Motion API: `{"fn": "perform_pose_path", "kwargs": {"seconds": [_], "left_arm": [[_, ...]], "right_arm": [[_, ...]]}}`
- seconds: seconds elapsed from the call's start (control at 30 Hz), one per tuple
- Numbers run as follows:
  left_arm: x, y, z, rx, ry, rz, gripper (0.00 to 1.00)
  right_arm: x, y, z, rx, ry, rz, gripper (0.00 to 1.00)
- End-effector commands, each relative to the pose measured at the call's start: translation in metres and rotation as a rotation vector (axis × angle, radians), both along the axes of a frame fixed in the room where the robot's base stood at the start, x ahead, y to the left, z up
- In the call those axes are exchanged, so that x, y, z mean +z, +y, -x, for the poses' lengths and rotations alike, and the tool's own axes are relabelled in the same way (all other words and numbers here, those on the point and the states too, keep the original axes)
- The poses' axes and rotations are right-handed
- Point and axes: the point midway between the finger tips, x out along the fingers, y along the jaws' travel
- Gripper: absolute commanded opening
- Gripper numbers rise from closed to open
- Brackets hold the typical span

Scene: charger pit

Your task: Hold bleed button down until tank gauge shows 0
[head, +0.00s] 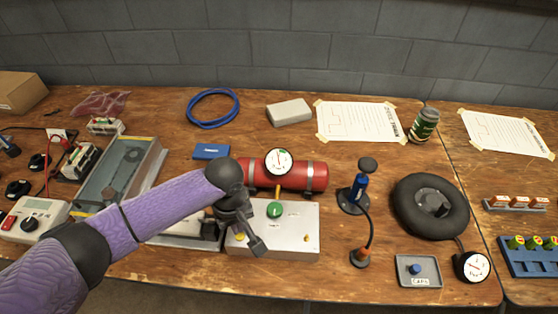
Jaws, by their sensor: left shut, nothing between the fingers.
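A red air tank (305,176) with two grey straps lies behind a light metal panel box (290,241). A round white tank gauge (278,161) sits on the tank; its reading is too small to tell. The panel carries a green knob (274,210), a small yellow fitting at its left (240,237) and a small brass-coloured one at its right (306,238). I cannot tell which part is the bleed button. My left gripper (258,246) is shut and empty, over the panel's left part, left of and in front of the green knob. Contact is unclear. My right gripper is out of view.
A blue hand pump (359,187) stands right of the panel. Further right are a black tyre (430,208), a second gauge (472,266) and a grey cap tray (418,271). A meter (35,220) and a clear-lidded case (115,180) lie left. A blue hose coil (213,108) lies behind.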

Motion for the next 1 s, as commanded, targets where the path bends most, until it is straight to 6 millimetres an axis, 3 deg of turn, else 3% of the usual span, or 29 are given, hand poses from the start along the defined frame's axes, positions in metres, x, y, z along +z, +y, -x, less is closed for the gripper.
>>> {"fn": "perform_pose_path", "kwargs": {"seconds": [0.47,1.0], "left_arm": [[-0.002,0.0,0.0,0.0,0.0,0.0,0.0],[-0.018,0.0,0.0,0.0,0.0,0.0,0.0]], "right_arm": [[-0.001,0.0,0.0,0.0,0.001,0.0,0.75],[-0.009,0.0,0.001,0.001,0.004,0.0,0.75]]}}
